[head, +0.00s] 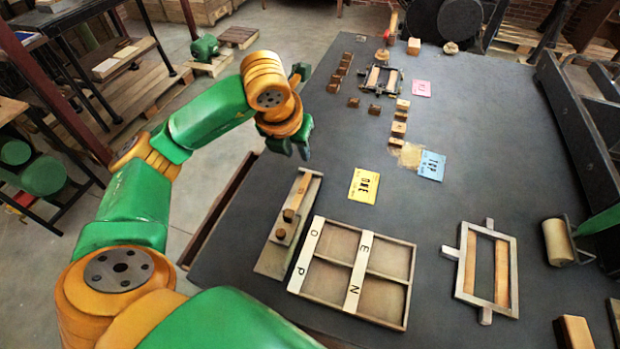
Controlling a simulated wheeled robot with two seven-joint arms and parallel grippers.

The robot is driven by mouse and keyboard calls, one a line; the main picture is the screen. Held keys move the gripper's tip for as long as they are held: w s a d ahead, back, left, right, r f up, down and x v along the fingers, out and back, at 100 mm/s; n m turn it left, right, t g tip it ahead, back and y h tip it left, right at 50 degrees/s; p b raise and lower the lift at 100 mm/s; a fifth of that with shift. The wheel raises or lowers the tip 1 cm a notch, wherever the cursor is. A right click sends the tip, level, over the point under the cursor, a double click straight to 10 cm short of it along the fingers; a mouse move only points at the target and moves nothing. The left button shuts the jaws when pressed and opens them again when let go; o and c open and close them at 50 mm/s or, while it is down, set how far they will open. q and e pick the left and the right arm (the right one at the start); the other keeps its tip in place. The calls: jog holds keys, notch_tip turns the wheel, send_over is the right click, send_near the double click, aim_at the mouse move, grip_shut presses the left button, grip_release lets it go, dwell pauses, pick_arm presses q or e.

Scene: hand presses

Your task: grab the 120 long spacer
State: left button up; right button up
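My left gripper (293,148) hangs over the left edge of the dark table, with its fingers apart and nothing seen between them. A narrow wooden tray (273,258) lies below it in the picture, clear of the fingers. A long light wooden strip (299,192) and small brown blocks lie in that tray. Two more long wooden strips, one on the left (471,262) and one on the right (502,272), lie inside a grey metal frame (460,285). I cannot read a length on any strip, so I cannot tell which is the 120 spacer. My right gripper is not in view.
A compartmented tray marked O, P, E, N (408,285) lies beside the narrow tray. A yellow card (364,186), blue card (431,165) and pink card (421,88) lie farther back, near small blocks. A roller (557,242) and dark machinery (580,125) stand at right.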

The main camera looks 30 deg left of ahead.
pick_arm(q)
jog(key=b, duration=0.6)
send_near(302, 188)
jog(key=shift+s+f+b, duration=0.2)
jog(key=shift+f+b, duration=0.75)
jog(key=shift+b, duration=0.05)
jog(key=shift+w+a+f+p, duration=0.1)
jog(key=shift+w+f+p, duration=0.35)
jog(key=shift+w+f, duration=0.1)
jog(key=p+x, duration=0.1)
jog(key=x, duration=0.1)
jog(key=p+x, duration=0.1)
jog(key=x, duration=0.2)
jog(key=shift+w+r, duration=0.1)
jog(key=shift+w, duration=0.3)
jog(key=shift+f+b, duration=0.3)
jog(key=shift+b, duration=0.05)
jog(key=shift+c, duration=0.2)
grip_shut()
